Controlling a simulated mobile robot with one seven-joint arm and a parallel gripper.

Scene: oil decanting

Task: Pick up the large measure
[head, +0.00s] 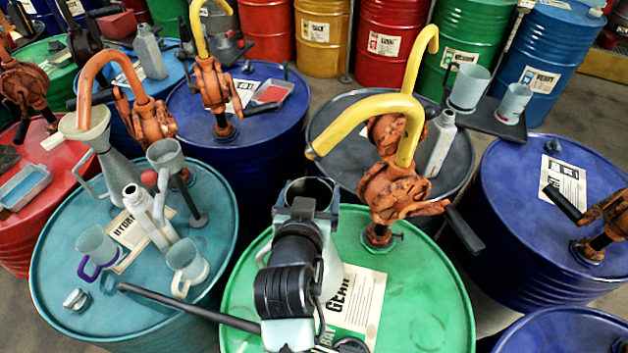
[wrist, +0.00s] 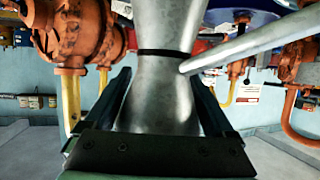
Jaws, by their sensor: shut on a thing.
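The large measure is a grey metal vessel with a dark open mouth, and its body (head: 333,272) shows partly behind my arm in the head view. My gripper (head: 312,207) is shut on it near the top, over the green drum (head: 430,290). In the wrist view the metal measure (wrist: 160,95) stands between the two dark fingers of my gripper (wrist: 160,80). A black band circles its narrow part, and a long grey bar slants off to the right. My arm hides the measure's base, so I cannot tell whether it touches the drum.
A hand pump with a yellow spout (head: 375,105) stands right behind the measure. The teal drum (head: 65,240) at left carries a metal can with a funnel (head: 113,150), clear jugs (head: 187,262) and a pale bottle (head: 148,215). More drums and pumps crowd around. The green drum's right side is clear.

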